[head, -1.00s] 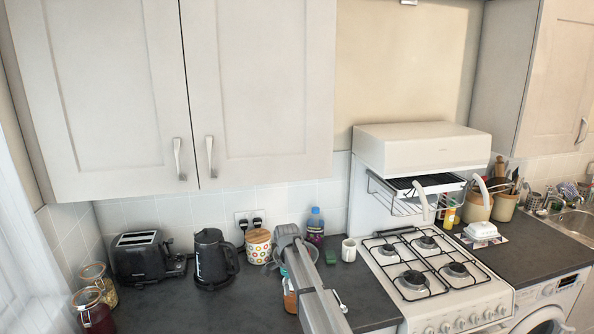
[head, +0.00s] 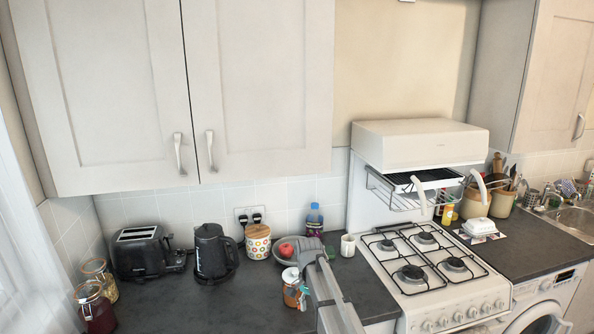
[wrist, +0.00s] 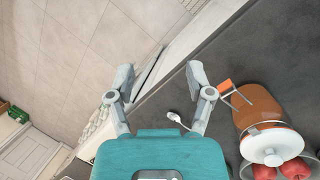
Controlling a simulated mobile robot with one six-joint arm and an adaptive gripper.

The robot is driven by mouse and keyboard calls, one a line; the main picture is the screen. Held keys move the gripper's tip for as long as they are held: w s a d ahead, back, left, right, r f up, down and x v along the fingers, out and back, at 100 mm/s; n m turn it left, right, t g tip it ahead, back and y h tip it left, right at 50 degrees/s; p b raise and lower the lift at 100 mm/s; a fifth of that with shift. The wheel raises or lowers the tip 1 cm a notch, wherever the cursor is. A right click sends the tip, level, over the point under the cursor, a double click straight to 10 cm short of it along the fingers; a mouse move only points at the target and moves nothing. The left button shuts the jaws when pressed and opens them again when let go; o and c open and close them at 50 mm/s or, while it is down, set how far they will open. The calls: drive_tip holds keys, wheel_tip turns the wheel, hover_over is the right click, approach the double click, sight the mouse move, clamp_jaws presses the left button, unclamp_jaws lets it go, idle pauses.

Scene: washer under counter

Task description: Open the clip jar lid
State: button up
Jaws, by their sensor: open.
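The clip jar (head: 291,294) stands on the dark counter in front of the fruit bowl, with a pale lid and brown contents. In the wrist view the jar (wrist: 258,108) is on the right, with its pale lid and knob toward the bottom. A wire clip with an orange tab (wrist: 225,87) sticks out from its side toward my gripper. The lid looks shut. My gripper (wrist: 160,76) is open and empty, with its fingers apart and to the left of the jar, not touching it. In the head view my arm hides part of the jar's right side, and the fingertips are not clear.
The bowl (head: 279,254) with red fruit is close behind the jar. A spoon (wrist: 176,118) lies on the counter near my gripper. A mug (head: 347,246), a dotted canister (head: 257,243), a kettle (head: 211,254) and the hob (head: 425,262) stand around. Counter left of the jar is clear.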

drive_tip(key=s+d+f+n+t+b, duration=0.1)
drive_tip(key=s+d+f+n, duration=0.1)
drive_tip(key=s+d, duration=0.4)
drive_tip(key=s+d+f+n+t+b, duration=0.2)
drive_tip(key=s+d+n, duration=0.3)
drive_tip(key=s, duration=0.6)
drive_tip(key=shift+s+d+f+y, duration=0.25)
drive_tip(key=shift+s+d+y, duration=0.05)
drive_tip(key=shift+d, duration=0.15)
drive_tip(key=shift+c, duration=0.8)
